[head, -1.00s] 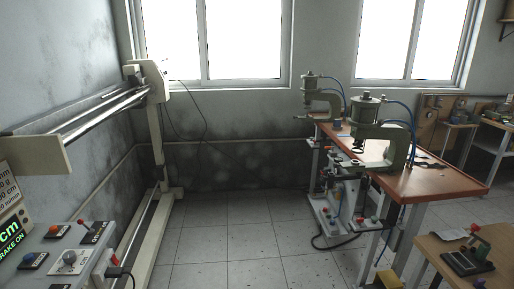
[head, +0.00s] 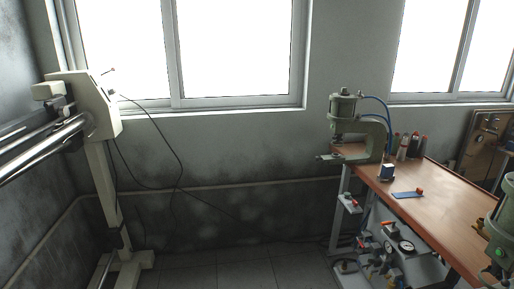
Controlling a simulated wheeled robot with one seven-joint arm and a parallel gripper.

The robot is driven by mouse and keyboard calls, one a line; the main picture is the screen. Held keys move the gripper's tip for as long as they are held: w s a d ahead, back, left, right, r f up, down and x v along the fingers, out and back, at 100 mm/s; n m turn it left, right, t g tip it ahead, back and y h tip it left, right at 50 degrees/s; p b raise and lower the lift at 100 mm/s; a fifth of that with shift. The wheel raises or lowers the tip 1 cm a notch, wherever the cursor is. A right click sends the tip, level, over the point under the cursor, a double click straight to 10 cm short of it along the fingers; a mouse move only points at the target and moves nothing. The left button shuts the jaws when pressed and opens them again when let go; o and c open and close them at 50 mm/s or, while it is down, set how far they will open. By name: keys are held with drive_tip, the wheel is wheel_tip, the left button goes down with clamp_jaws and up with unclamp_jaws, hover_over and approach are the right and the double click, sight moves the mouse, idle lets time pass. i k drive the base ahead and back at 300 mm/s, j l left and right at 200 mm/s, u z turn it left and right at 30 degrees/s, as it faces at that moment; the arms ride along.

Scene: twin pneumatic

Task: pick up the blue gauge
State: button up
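Two blue things lie on the brown bench top (head: 450,204), and I cannot tell for sure which is the blue gauge. The other is a small blue block (head: 386,175) with a pale top, left of and behind the strip, near the bench's left edge. My gripper is not in view.
A green pneumatic press (head: 372,142) stands at the bench's far end, with several bottles (head: 405,148) to its right. Another press (head: 500,240) is cut off at right. A cream rail machine (head: 98,105) stands left. Floor (head: 235,272) between is clear.

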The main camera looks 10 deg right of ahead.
sight(387, 171)
drive_tip(key=i+j, duration=0.1)
drive_tip(key=i, duration=1.55)
drive_tip(key=i+l+z, duration=0.1)
drive_tip(key=i+z, duration=0.85)
drive_tip(key=i+l+z, duration=0.2)
drive_tip(key=z, duration=0.2)
drive_tip(key=i+z, duration=0.4)
drive_tip(key=i, duration=0.05)
